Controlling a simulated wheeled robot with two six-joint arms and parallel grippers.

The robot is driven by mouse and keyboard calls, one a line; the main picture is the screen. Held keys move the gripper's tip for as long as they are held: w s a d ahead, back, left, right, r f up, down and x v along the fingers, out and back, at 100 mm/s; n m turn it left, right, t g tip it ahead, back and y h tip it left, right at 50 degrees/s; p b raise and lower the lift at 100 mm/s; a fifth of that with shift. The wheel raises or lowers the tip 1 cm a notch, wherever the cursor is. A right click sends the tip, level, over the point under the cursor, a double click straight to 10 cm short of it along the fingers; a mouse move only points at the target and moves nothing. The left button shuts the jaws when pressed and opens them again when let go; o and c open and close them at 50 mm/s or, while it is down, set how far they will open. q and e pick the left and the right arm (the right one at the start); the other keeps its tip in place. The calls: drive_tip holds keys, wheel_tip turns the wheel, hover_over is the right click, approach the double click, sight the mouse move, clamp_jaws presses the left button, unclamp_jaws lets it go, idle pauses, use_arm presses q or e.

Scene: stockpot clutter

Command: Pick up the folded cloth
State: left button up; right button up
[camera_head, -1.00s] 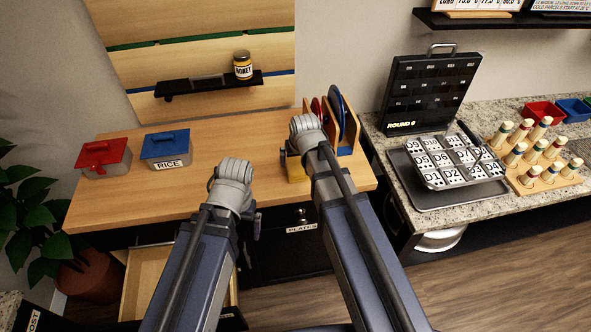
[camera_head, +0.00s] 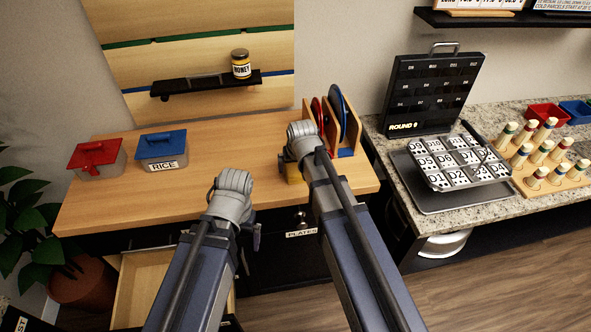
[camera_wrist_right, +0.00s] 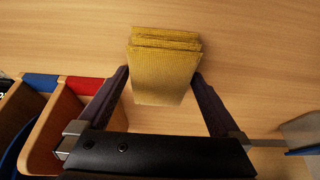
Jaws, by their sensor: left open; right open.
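The folded cloth (camera_wrist_right: 163,75) is yellow and layered. In the right wrist view it lies on the wooden table top, with its near part between the open fingers of my right gripper (camera_wrist_right: 160,95). A gap shows beside it, and I cannot tell if either finger touches it. In the head view only a yellow sliver of the cloth (camera_head: 293,172) shows beside my right gripper (camera_head: 290,166), whose wrist hides the rest. My left gripper (camera_head: 252,235) is open and holds nothing that I can see, at the table's front edge.
A plate rack (camera_head: 350,137) with upright plates stands close to my right gripper. A red-lidded box (camera_head: 97,158) and a blue-lidded box marked RICE (camera_head: 161,150) stand at the table's left. The table's middle (camera_head: 225,140) is clear. A drawer (camera_head: 140,285) is open below.

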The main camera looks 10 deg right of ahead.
sight(295, 165)
drive_tip(key=shift+f, duration=0.15)
drive_tip(key=c, duration=1.3)
drive_tip(key=shift+c, duration=0.2)
wheel_tip(295, 165, up, 11)
drive_tip(key=p, duration=1)
drive_tip(key=shift+f, duration=0.2)
